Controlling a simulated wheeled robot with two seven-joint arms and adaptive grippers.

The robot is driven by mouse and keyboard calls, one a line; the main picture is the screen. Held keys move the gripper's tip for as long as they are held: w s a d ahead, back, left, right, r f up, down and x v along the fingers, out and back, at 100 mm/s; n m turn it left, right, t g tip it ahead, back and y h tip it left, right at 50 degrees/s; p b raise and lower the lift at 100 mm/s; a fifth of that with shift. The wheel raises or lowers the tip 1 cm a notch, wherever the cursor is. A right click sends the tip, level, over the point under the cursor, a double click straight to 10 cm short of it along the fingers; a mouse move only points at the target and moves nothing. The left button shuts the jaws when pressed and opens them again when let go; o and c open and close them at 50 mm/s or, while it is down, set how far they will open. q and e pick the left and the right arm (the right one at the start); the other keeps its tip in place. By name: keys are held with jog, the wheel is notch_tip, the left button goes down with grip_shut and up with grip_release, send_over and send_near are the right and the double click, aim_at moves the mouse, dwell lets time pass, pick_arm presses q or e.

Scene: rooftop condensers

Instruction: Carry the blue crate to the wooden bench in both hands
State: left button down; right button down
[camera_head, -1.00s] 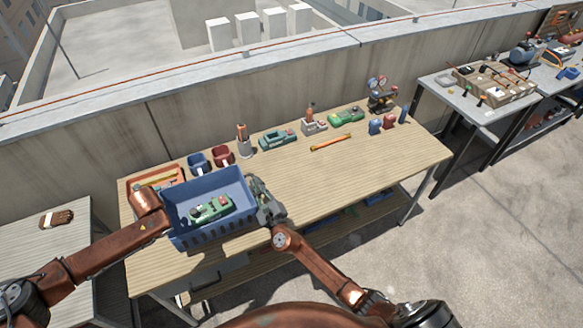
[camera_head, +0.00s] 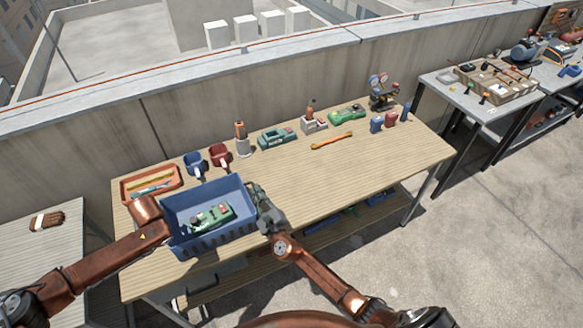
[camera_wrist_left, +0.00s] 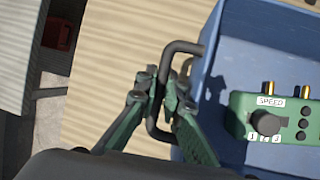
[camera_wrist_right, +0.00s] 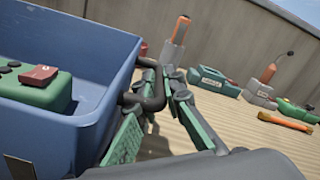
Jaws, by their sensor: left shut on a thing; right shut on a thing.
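The blue crate (camera_head: 208,243) is over the left front part of the wooden bench (camera_head: 310,185), roughly level. I cannot tell whether its base touches the bench top. A green control box (camera_head: 209,217) with a red part lies inside it, marked SPEED in the left wrist view (camera_wrist_left: 285,118). My left gripper (camera_wrist_left: 166,88) is shut on the crate's black handle at its left end; in the head view my arm hides it. My right gripper (camera_head: 262,208) is shut on the handle at the right end, also in the right wrist view (camera_wrist_right: 158,88).
Tools line the bench's back edge. The middle front of the bench top is clear. A grey table (camera_head: 45,255) stands at left.

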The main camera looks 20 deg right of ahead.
pick_arm(q)
jog(key=c, duration=2.1)
grip_release()
pick_arm(e)
jog(key=c, duration=2.1)
grip_release()
jog(key=shift+r, duration=0.1)
jog(key=shift+o, duration=0.3)
jog(key=shift+s, duration=0.1)
pick_arm(q)
jog(key=v, duration=0.8)
jog(key=shift+a, duration=0.15)
pick_arm(e)
jog(key=s, duration=1.2)
jog(key=shift+d+f, duration=0.2)
